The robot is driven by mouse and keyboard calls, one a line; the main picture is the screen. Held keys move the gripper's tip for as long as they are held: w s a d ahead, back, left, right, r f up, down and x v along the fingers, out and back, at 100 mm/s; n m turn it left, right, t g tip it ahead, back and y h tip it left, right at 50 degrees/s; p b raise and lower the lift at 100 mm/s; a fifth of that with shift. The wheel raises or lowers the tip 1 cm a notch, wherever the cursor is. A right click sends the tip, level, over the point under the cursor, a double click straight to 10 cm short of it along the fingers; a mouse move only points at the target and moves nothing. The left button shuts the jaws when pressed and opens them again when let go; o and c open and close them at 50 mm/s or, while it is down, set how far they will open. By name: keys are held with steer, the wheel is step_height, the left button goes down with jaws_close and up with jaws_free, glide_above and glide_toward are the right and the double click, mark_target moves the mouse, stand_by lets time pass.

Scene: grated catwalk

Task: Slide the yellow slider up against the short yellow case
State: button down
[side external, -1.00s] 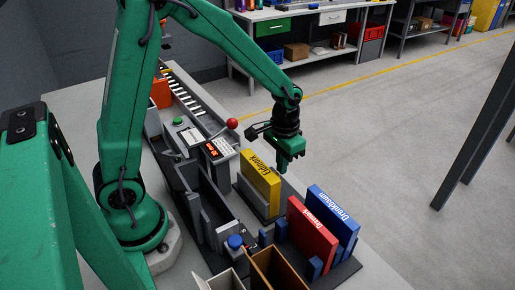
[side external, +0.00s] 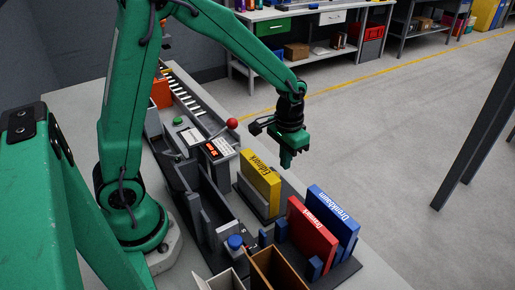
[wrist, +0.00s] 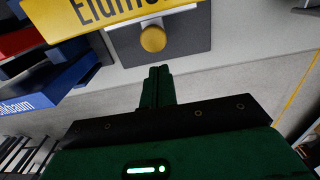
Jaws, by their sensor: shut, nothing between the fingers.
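The short yellow case (side external: 261,181) stands upright on its grey base, left of a red and a blue case. Its lettered yellow side also shows at the top of the wrist view (wrist: 90,14). The yellow slider shows in the wrist view as a round yellow knob (wrist: 153,38) on a dark plate beside the case. In the side view the knob is hidden. My gripper (side external: 286,164) is shut and empty, above and right of the case. In the wrist view its fingertips (wrist: 160,72) lie just below the knob in the picture, and no contact shows.
The red case (side external: 312,236) and blue case (side external: 334,215) stand nearby with blue blocks at their ends. A red-balled lever (side external: 232,123) and grey channel lie to the left. Open floor lies right of the bench.

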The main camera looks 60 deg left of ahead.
step_height(320, 180, up, 5)
steer(key=shift+f, duration=0.1)
stand_by(0.7)
stand_by(0.4)
steer(key=s+a+r+t, duration=0.1)
steer(key=s+r+t, duration=0.1)
steer(key=s+r, duration=0.3)
steer(key=s+a+r+t, duration=0.1)
steer(key=s+r+t, duration=0.2)
steer(key=s+r, duration=0.3)
steer(key=s, duration=0.5)
steer(key=shift+r+t, duration=0.25)
steer(key=shift+t, duration=0.05)
